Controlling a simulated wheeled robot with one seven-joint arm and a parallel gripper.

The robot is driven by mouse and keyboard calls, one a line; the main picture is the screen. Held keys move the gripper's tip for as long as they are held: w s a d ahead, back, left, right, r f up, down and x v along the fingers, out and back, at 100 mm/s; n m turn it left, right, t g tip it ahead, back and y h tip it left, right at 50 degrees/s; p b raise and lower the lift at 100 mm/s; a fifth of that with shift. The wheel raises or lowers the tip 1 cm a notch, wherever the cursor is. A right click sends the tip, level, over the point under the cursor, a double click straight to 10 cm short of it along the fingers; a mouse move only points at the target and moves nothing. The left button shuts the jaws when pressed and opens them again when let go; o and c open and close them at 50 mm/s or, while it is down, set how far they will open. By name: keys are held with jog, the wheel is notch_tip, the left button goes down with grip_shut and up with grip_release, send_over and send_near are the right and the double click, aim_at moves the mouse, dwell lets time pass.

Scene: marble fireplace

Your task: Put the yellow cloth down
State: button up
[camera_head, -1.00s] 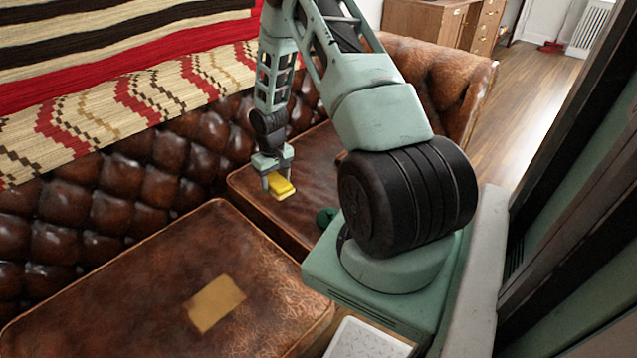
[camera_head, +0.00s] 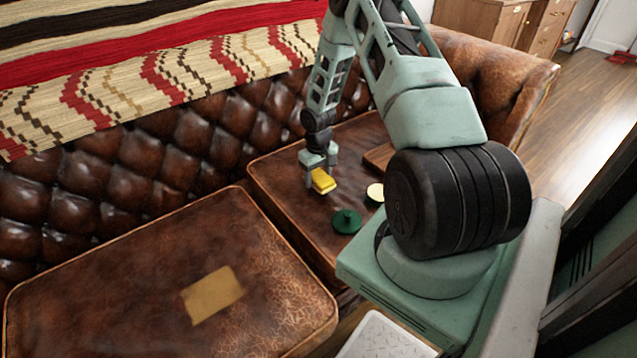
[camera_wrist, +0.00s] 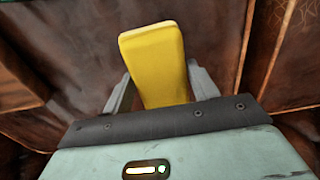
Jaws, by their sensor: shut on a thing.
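A small yellow folded cloth (camera_head: 323,182) is held at the end of my arm, over the right seat cushion of the brown leather sofa. My gripper (camera_head: 318,180) is shut on it, one finger on each side. In the wrist view the yellow cloth (camera_wrist: 158,65) stands out between the two fingers (camera_wrist: 160,90), with brown leather behind it. Whether the cloth touches the cushion cannot be told from these views.
A dark green round object (camera_head: 346,221) and a pale-topped round object (camera_head: 376,192) sit on the right cushion (camera_head: 290,190). A flat brown item (camera_head: 379,157) lies behind them. A tan patch (camera_head: 212,295) lies on the left cushion (camera_head: 110,270), otherwise clear.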

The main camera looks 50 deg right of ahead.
jog(key=shift+f, duration=1.15)
jog(key=shift+f, duration=0.15)
jog(key=o, duration=0.9)
